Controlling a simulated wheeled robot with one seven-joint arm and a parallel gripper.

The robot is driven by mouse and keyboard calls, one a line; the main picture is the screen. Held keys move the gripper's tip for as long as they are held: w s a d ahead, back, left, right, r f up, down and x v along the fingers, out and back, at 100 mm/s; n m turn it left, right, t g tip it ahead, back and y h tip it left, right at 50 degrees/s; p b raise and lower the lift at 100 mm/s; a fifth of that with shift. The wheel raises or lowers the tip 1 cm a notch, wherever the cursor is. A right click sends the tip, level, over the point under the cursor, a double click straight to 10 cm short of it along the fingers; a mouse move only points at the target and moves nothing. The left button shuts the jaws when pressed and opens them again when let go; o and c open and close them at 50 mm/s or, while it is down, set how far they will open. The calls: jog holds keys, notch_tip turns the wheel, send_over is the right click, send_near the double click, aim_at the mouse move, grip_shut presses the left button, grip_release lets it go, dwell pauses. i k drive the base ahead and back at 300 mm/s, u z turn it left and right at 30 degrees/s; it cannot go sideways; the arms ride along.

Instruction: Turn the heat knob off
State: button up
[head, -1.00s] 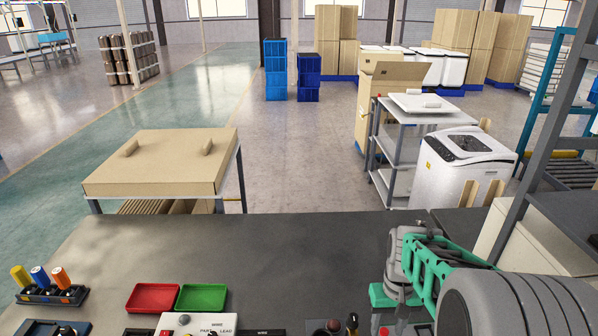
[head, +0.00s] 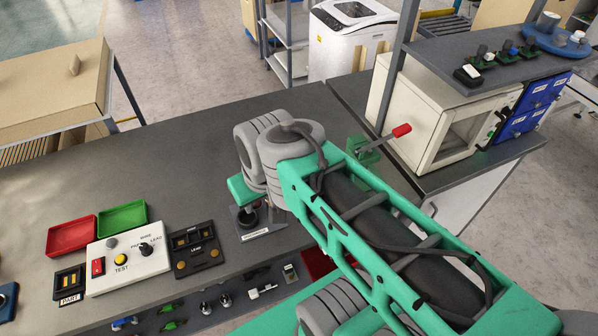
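I can read no label "heat" in the head view. A white oven-like cabinet (head: 425,117) with a glass door stands on the bench at the right. Small dark controls (head: 492,125) show at its right side, too small to tell their setting. A white control box (head: 128,258) at the lower left carries a black knob (head: 146,248), a yellow button and a red switch. My green and grey arm crosses the middle of the view, over the bench. I cannot make out my gripper's fingers.
A red tray (head: 72,234) and a green tray (head: 122,217) lie behind the control box. A red-handled lever device (head: 380,142) stands between my arm and the cabinet. Blue drawers (head: 530,105) adjoin the cabinet. The bench's left middle is clear.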

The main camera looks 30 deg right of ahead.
aim_at(507, 112)
jog(key=k, duration=0.3)
jog(key=z, duration=0.7)
jog(key=i, duration=0.5)
jog(key=z, duration=0.05)
jog(key=k, duration=0.5)
jog(key=z, duration=1.9)
jog(key=k, duration=0.55)
jog(key=u, duration=0.4)
jog(key=i, duration=0.9)
